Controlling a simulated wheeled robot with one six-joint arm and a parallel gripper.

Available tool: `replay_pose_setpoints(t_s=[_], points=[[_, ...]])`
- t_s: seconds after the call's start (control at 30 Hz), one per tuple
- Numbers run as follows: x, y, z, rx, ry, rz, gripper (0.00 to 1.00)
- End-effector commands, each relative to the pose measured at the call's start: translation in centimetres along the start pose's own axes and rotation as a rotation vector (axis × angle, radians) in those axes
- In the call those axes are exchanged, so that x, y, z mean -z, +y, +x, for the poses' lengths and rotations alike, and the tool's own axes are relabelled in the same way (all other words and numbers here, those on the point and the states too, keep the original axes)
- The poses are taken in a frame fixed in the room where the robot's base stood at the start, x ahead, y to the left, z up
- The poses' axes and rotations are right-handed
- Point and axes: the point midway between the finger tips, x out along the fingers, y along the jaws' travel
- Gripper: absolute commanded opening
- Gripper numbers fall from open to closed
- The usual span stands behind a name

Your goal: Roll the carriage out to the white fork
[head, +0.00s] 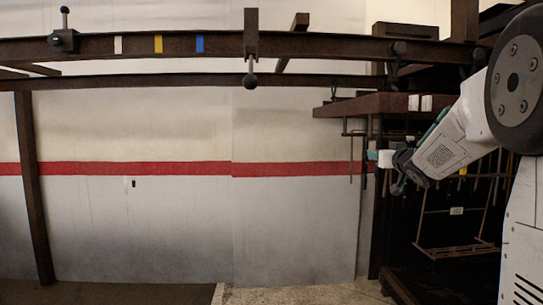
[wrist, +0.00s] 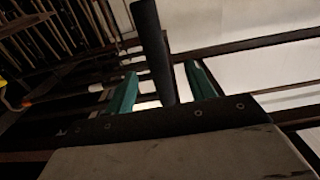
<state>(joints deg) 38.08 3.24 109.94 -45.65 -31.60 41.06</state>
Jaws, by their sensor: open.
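A long dark rail (head: 300,45) crosses the head view near the top. It bears a white mark (head: 117,45), which may be the white fork; no fork shape is clear there. A dark fitting (head: 251,35) with a ball-ended rod hangs on the rail right of the marks. I cannot tell whether this is the carriage. My gripper (head: 392,172) is at the right, below the rail and beside dark shelving. In the wrist view my gripper (wrist: 160,88) has green fingers standing apart. A dark bar (wrist: 152,45) shows between them; contact is not clear.
Yellow (head: 158,44) and blue (head: 200,44) marks sit right of the white one. A knobbed clamp (head: 63,40) is at the rail's left. A dark post (head: 32,180) stands at left. A thick ledge (head: 365,105) juts out near my gripper. Floor below the wall looks clear.

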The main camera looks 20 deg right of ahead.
Motion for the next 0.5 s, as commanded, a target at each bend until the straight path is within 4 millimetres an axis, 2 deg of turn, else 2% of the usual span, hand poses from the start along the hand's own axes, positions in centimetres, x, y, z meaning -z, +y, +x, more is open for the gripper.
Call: replay_pose_setpoints(t_s=[0.5], points=[[-0.1,-0.1,2.4,0.001,-0.001,0.000,0.55]])
